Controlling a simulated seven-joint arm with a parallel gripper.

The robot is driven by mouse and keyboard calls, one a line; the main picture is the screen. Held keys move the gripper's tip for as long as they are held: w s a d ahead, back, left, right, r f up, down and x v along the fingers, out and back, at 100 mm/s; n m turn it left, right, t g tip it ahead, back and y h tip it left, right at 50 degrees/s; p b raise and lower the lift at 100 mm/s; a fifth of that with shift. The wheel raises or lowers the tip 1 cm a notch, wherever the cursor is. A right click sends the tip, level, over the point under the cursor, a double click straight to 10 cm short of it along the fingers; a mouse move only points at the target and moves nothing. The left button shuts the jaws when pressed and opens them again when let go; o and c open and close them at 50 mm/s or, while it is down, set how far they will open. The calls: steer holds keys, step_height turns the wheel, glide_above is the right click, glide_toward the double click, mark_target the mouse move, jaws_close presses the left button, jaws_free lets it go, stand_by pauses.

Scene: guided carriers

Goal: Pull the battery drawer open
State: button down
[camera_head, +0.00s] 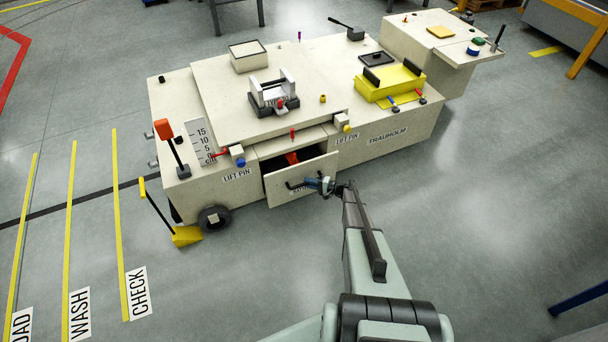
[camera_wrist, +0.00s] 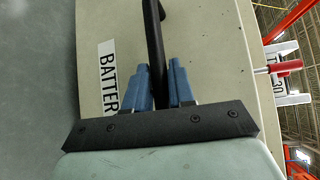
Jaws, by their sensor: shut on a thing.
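The battery drawer (camera_head: 320,172) is in the near side of the cream carrier (camera_head: 225,198). In the head view its front stands out from the carrier body, and an orange-red thing (camera_head: 292,157) shows in the dark gap behind it. My gripper (camera_head: 327,186) is at the drawer front, shut on its dark bar handle (camera_head: 298,186). In the wrist view the blue fingers of my gripper (camera_wrist: 157,85) lie on both sides of the black handle (camera_wrist: 152,35). A label reading "BATTER" (camera_wrist: 108,80) is beside it, partly hidden by my gripper.
Above the drawer are lift pins with a blue knob (camera_head: 240,163) and a yellow knob (camera_head: 346,128). A yellow wedge with a pole (camera_head: 186,236) stands by the wheel (camera_head: 214,218). The floor in front of the drawer is clear apart from my arm.

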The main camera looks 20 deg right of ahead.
steer(key=s, duration=1.7)
steer(key=shift+s+a+f, duration=0.15)
steer(key=shift+s+a, duration=0.05)
steer(key=c, duration=1.3)
jaws_free()
steer(key=shift+o, duration=1.1)
steer(key=shift+w+d, duration=0.1)
steer(key=v, duration=1.4)
steer(key=shift+w, duration=0.15)
